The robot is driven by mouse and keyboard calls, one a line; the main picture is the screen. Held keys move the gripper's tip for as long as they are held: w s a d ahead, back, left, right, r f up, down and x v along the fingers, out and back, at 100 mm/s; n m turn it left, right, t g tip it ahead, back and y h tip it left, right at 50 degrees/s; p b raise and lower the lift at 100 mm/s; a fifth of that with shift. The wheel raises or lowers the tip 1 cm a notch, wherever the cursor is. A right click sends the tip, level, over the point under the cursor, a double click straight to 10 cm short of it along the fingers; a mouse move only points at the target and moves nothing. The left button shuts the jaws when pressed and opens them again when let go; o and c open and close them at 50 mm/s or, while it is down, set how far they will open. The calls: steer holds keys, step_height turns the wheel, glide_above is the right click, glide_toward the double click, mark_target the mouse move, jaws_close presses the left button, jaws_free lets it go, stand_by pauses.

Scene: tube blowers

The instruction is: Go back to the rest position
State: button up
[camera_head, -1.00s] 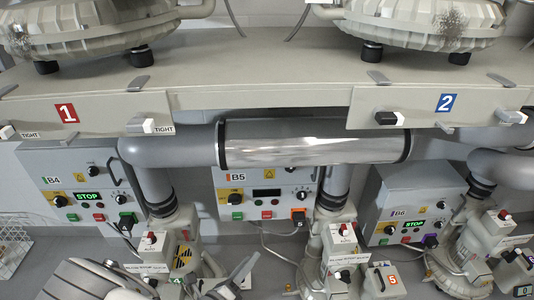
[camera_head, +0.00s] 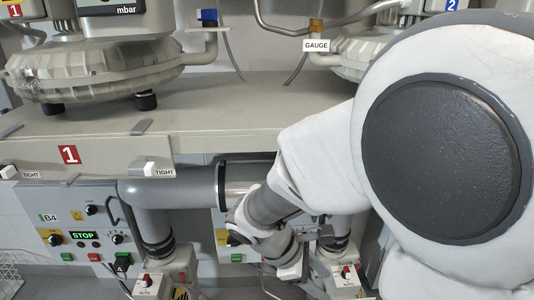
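My arm fills the right side of the head view, with a large white joint with a dark round cap nearest the camera. A white sleeve and grey links run from it down and left to the lower middle. Nothing held can be seen.
A beige shelf (camera_head: 230,118) carries ribbed round blower housings (camera_head: 95,72). Under it are a grey pipe (camera_head: 185,190), the B4 control box (camera_head: 72,222) with a lit STOP display, and AUTO switches. My arm hides most of the right side.

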steer(key=s+d+r+m+t+y+p, duration=0.1)
steer(key=r+m+p, duration=0.3)
steer(key=r, duration=0.4)
steer(key=s+d+r+m+t+y+p, duration=0.1)
steer(key=s+r+m+t+y+p, duration=0.1)
steer(key=r+m, duration=0.4)
steer(key=s+d+r+m+t+y+p, duration=0.1)
steer(key=s+r+m+y+p, duration=0.3)
steer(key=r, duration=0.7)
steer(key=shift+s+d+r+m+t+p, duration=0.25)
steer(key=shift+s+r+m+t+p, duration=0.25)
steer(key=shift+m+p, duration=0.4)
steer(key=shift+s+d+f, duration=0.1)
steer(key=shift+d+f, duration=0.05)
steer(key=shift+d, duration=0.05)
